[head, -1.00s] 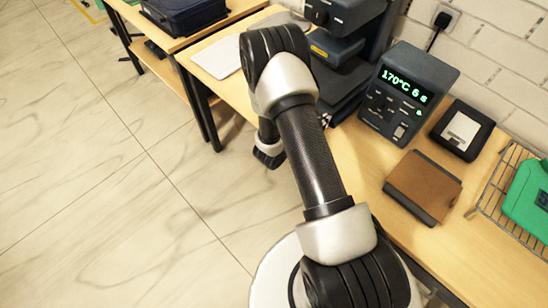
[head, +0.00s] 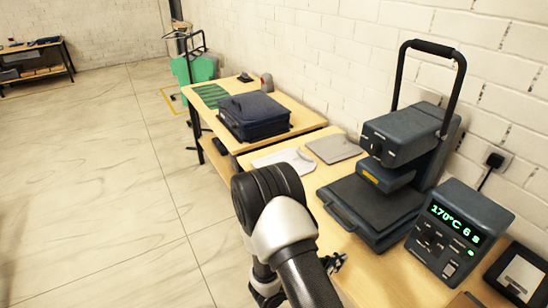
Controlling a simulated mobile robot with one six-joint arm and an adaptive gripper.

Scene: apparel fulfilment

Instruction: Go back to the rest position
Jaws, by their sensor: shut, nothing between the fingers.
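My arm rises from the bottom of the head view, with its black and white elbow in front of the table. My gripper (head: 334,262) shows only in small part, as dark fingertips to the right of my forearm over the wooden table. The rest of it is hidden behind the arm. It is shut, and I see nothing held in it.
A heat press (head: 385,185) and its control box (head: 458,238) reading 170°C 6 s stand on the wooden table at right. A dark blue case (head: 254,115) sits on the farther table. Floor at left is clear.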

